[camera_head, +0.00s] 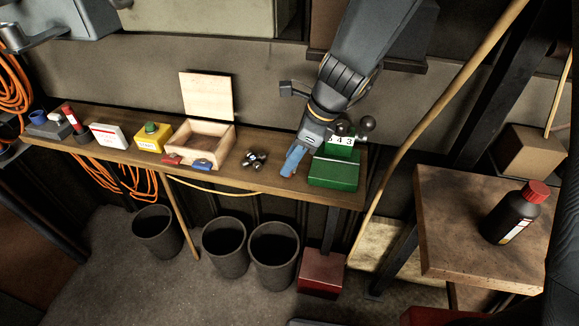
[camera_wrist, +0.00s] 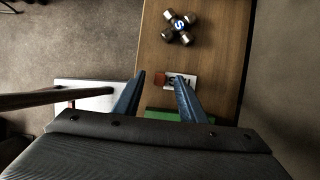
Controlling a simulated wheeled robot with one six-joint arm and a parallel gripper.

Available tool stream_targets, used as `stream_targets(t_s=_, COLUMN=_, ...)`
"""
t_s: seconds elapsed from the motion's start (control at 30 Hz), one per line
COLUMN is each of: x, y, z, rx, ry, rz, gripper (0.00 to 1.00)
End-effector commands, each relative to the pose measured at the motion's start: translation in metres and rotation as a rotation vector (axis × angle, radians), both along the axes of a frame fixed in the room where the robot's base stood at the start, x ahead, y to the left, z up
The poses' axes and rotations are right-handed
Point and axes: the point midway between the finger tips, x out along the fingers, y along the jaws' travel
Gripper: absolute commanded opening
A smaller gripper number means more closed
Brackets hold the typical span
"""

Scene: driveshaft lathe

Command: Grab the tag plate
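The tag plate (camera_wrist: 169,79), a small white plate with dark lettering and an orange-red end, lies on the wooden bench in the wrist view. My gripper (camera_wrist: 158,78) is open, with its two blue fingers spread above the bench. The right finger overlaps the plate's lettering in this view; the left finger is off to the left, over the bench edge. I cannot tell how high the fingers are above the plate. In the head view my gripper (camera_head: 291,163) points down at the bench left of the green box, and I cannot make out the plate there.
A metal cross joint (camera_head: 254,159) lies left of my gripper; it also shows in the wrist view (camera_wrist: 179,28). A green box (camera_head: 333,174) with a "43" display (camera_head: 341,141) stands close on the right. An open wooden box (camera_head: 196,140) is farther left. Bins (camera_head: 224,245) stand below.

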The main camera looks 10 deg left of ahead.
Motion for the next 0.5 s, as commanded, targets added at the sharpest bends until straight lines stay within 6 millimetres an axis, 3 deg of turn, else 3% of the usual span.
stream_targets(t_s=0.13, x=0.001, y=0.006, z=-0.016, rx=-0.001, ry=0.001, rz=0.000, gripper=0.38)
stream_targets(t_s=0.43, x=0.002, y=0.006, z=-0.019, rx=0.000, ry=-0.001, rz=-0.003, gripper=0.38)
stream_targets(t_s=0.5, x=0.002, y=0.006, z=-0.019, rx=0.000, ry=-0.001, rz=-0.003, gripper=0.26)
